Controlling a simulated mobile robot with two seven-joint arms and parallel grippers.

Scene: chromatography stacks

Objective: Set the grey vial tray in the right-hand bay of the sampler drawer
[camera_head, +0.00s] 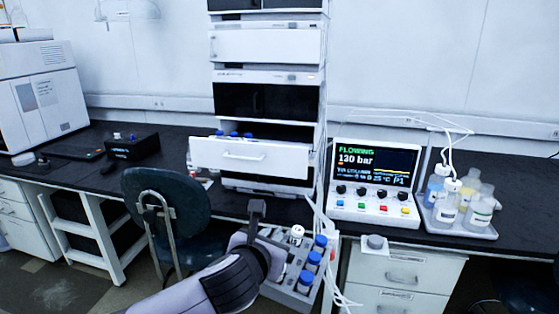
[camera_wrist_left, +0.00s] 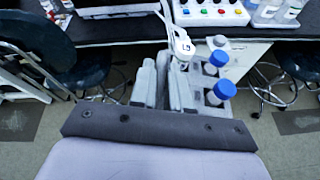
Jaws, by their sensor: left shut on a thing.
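The grey vial tray (camera_head: 287,294) hangs in front of the bench, low in the head view. It carries several blue-capped vials and a white-capped one. My left gripper (camera_head: 279,257) is shut on the tray near its left side. In the left wrist view, the gripper (camera_wrist_left: 164,88) covers part of the tray (camera_wrist_left: 207,112). The sampler drawer (camera_head: 255,157) is pulled out of the white stack, above and beyond the tray. Blue caps show behind its front at the left. The front panel hides the right-hand bay. My right gripper is in neither view.
A dark chair (camera_head: 163,205) stands left of my arm. The pump controller (camera_head: 374,180) and a bottle tray (camera_head: 458,230) stand on the bench (camera_head: 335,222) to the right. Loose white tubes (camera_head: 325,215) hang beside the held tray.

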